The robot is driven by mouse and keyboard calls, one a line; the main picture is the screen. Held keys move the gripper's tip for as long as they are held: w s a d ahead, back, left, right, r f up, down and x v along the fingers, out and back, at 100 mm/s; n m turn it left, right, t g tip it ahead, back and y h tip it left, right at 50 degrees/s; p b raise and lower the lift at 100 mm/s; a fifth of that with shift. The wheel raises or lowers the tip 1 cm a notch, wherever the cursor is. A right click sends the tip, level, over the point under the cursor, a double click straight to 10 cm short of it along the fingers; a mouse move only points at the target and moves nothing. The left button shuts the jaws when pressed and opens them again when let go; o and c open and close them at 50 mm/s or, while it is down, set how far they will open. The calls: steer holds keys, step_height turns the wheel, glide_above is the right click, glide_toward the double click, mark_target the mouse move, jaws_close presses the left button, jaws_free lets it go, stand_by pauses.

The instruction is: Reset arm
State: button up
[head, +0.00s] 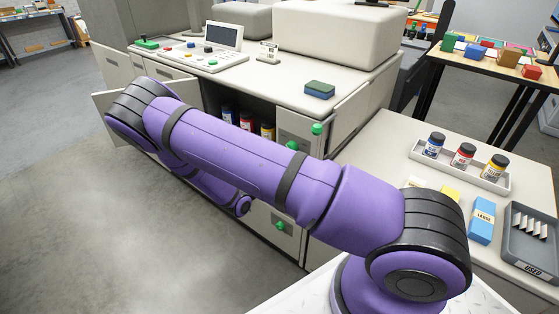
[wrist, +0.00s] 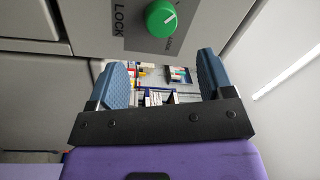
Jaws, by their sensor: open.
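My purple arm (head: 245,150) reaches from the lower right across the head view, bends at the far left and folds back low in front of the machine cabinet. Its gripper is not clear in the head view. In the wrist view my gripper (wrist: 165,80) is open, with its two blue fingers wide apart and nothing held between them. A green knob (wrist: 162,18) on a grey panel marked LOCK shows just beyond the fingers. I cannot tell whether the fingers touch the panel.
The cabinet has an open bay with several bottles (head: 247,122) and an open door (head: 112,105). A green and blue sponge (head: 320,89) lies on its top. A side table at right holds a bottle tray (head: 455,172), a blue box (head: 482,220) and a grey USED tray (head: 528,262). Floor at left is clear.

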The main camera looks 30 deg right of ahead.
steer(key=shift+s+a, duration=0.2)
steer(key=shift+a, duration=0.3)
steer(key=s+r+m+g+y, duration=0.3)
steer(key=s+r+m, duration=0.1)
steer(key=r+m, duration=0.5)
steer(key=s+r+m+g+y, duration=0.3)
steer(key=r+m, duration=0.6)
steer(key=s+r+m+g+y, duration=0.3)
steer(key=s+r+m, duration=0.1)
steer(key=r+m, duration=0.5)
steer(key=s+a+r+m+t+y, duration=0.2)
steer(key=s+r+m+t+y, duration=0.1)
steer(key=s+r+m, duration=0.5)
steer(key=s+a+r+m+t+y, duration=0.3)
steer(key=s+r+m+t+y, duration=0.1)
steer(key=s+r+m, duration=0.5)
steer(key=shift+s+a+m+t+y, duration=0.15)
steer(key=shift+s+m+t+y, duration=0.25)
steer(key=shift+s+y, duration=0.65)
